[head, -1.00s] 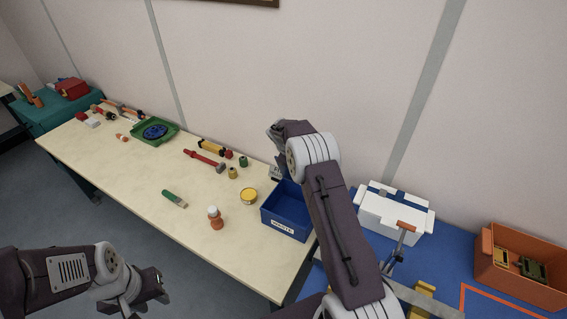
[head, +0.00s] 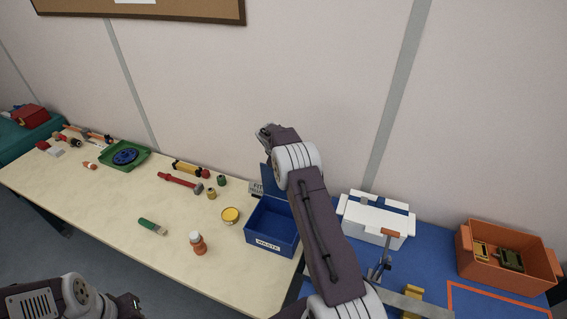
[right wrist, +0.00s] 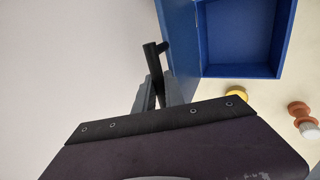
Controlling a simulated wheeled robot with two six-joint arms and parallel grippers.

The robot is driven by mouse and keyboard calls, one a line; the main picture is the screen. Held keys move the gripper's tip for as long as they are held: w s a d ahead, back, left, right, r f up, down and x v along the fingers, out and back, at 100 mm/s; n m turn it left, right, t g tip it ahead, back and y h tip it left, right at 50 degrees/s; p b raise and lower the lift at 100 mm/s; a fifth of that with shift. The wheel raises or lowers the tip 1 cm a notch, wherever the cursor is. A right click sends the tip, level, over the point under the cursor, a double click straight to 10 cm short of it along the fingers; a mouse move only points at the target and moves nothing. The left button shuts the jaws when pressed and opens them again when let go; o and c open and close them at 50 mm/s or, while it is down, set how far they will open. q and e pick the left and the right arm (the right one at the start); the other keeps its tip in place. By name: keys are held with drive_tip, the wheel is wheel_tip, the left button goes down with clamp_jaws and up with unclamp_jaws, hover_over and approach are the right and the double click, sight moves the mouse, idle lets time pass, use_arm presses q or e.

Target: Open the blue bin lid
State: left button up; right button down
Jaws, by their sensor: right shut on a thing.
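The blue bin (head: 271,241), labelled WASTE, sits at the right end of the wooden table with its inside visible. Its blue lid (head: 267,178) stands raised at the bin's back, partly hidden by my right arm. In the right wrist view, the bin (right wrist: 238,72) is open at the top right. The lid (right wrist: 180,50) is seen nearly edge-on beside my right gripper (right wrist: 157,88), which is shut on the lid's dark handle (right wrist: 152,52). My left gripper (head: 130,306) is at the bottom left, cut by the frame edge, away from the bin; its jaws are unclear.
A yellow tin (head: 230,215), an orange bottle (head: 198,243) and a green-handled brush (head: 151,226) lie left of the bin. A white box (head: 376,220) and an orange crate (head: 500,272) stand on the blue surface at right. The wall is close behind the table.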

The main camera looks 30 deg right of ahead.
drive_tip(key=c, duration=1.4)
unclamp_jaws()
drive_tip(key=shift+s+a+r, duration=0.1)
drive_tip(key=shift+a+r, duration=0.05)
drive_tip(key=shift+r, duration=0.1)
drive_tip(key=b+v, duration=0.2)
drive_tip(key=v, duration=0.6)
drive_tip(key=shift+s+r, duration=0.1)
drive_tip(key=shift+r, duration=0.05)
